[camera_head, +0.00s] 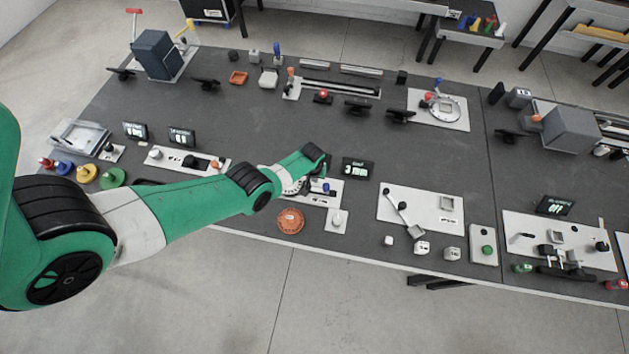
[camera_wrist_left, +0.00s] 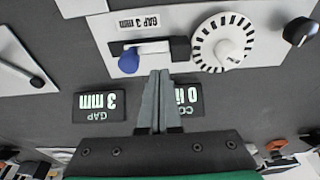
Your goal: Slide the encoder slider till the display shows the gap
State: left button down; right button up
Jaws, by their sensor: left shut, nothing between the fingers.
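The encoder slider is a blue knob (camera_wrist_left: 129,62) on a white bar in a dark slot, on a white plate (camera_wrist_left: 185,18) with a black-and-white striped disc (camera_wrist_left: 222,42). The blue knob shows in the head view (camera_head: 326,187) beside my left wrist, which partly hides the plate. My left gripper (camera_wrist_left: 160,73) is shut and empty, its tips to the right of the knob near the slot. Contact cannot be told.
A second display (camera_wrist_left: 188,97) is partly hidden behind my left fingers. A dark round knob (camera_wrist_left: 299,31) stands right of the disc. In the head view an orange-red round part (camera_head: 290,221) lies in front of the plate, and a white lever plate (camera_head: 421,211) lies to the right.

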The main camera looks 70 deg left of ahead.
dwell(0.6)
pick_arm(q)
jog(key=shift+f+b, duration=2.35)
jog(key=shift+w+d+b, duration=0.4)
jog(key=shift+w+d, duration=0.15)
jog(key=shift+w, duration=0.25)
dwell(1.9)
jog(key=shift+s+a, duration=0.1)
jog(key=shift+s, duration=0.05)
jog(key=shift+s+a+p, duration=0.25)
jog(key=shift+s+p, duration=0.05)
jog(key=shift+s, duration=0.05)
notch_tip(320, 180, up, 8)
jog(key=p, duration=0.8)
